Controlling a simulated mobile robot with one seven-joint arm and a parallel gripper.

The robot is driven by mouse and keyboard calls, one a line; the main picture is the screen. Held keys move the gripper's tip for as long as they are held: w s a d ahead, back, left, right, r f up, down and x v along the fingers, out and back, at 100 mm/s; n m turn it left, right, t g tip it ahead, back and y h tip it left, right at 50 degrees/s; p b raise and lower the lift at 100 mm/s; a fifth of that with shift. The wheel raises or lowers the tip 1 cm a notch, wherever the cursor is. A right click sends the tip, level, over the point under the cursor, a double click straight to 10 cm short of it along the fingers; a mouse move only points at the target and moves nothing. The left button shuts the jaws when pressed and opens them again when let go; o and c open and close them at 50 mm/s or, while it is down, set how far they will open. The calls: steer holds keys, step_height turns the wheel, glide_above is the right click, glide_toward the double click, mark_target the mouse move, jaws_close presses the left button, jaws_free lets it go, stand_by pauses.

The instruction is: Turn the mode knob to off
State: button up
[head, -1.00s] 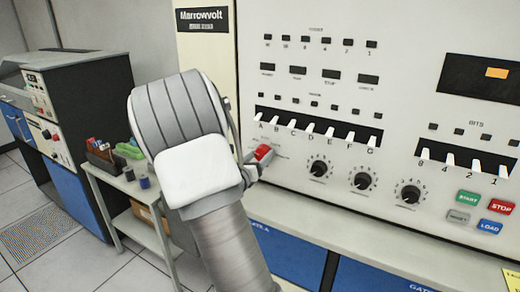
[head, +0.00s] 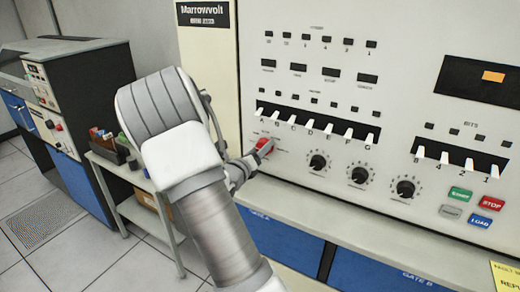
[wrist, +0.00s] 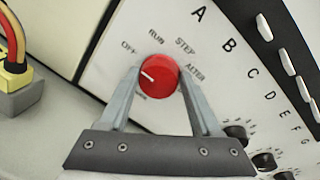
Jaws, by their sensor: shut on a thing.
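The mode knob is red and round with a white pointer line; it shows in the wrist view (wrist: 158,88) and on the panel's lower left in the head view (head: 265,145). My gripper (wrist: 159,76) has one finger at each side of the knob and is shut on it. In the wrist view the pointer aims left and slightly up, toward the side of the OFF label (wrist: 130,48), a little below its line. The RUN, STEP and ALTER labels run clockwise from OFF. A further label at the lower left is partly hidden by a finger.
White lever switches (head: 311,128) stand in a row above and right of the knob. Black dials (head: 318,162) are to its right, and coloured buttons (head: 460,194) farther right. A small cart (head: 135,210) with supplies stands left of my arm.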

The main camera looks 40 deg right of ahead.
steer(key=o, duration=1.4)
steer(key=shift+c, duration=0.2)
steer(key=shift+a, duration=0.1)
steer(key=v, duration=1.7)
steer(key=shift+b, duration=0.3)
steer(key=shift+s+a, duration=0.1)
steer(key=shift+s, duration=0.05)
